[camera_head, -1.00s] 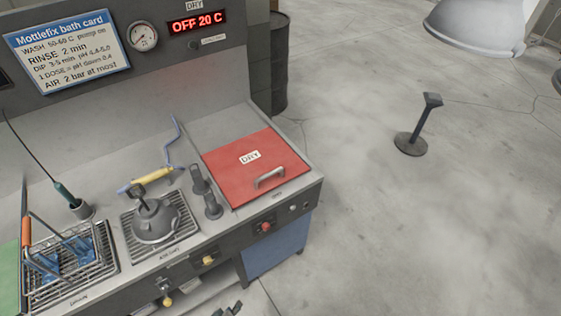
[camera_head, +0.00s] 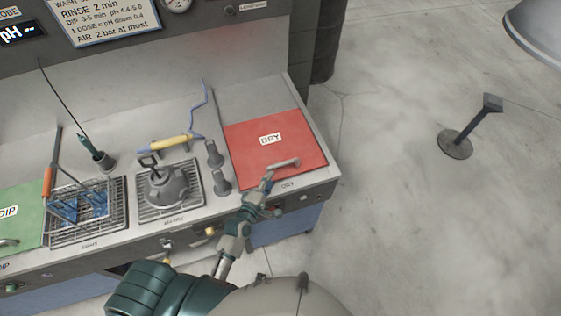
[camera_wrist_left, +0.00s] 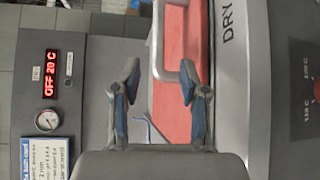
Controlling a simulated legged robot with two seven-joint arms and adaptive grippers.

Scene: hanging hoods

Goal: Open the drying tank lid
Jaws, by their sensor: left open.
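The drying tank lid (camera_head: 262,144) is a flat red panel marked DRY, lying shut on the counter at the right end of the bench. Its grey bar handle (camera_head: 285,164) runs along the front edge. My left gripper (camera_head: 268,182) is at the front edge of the lid, by the left end of the handle. In the left wrist view the open fingers (camera_wrist_left: 158,85) point at the lid, and the handle (camera_wrist_left: 158,45) lies ahead of them, between their lines. I cannot tell whether they touch it. My right gripper is not in view.
Further left are a grey hood part on a rack (camera_head: 171,202), a wire basket (camera_head: 88,205) and a green DIP lid (camera_head: 20,215). A lamp shade (camera_head: 535,28) hangs at upper right.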

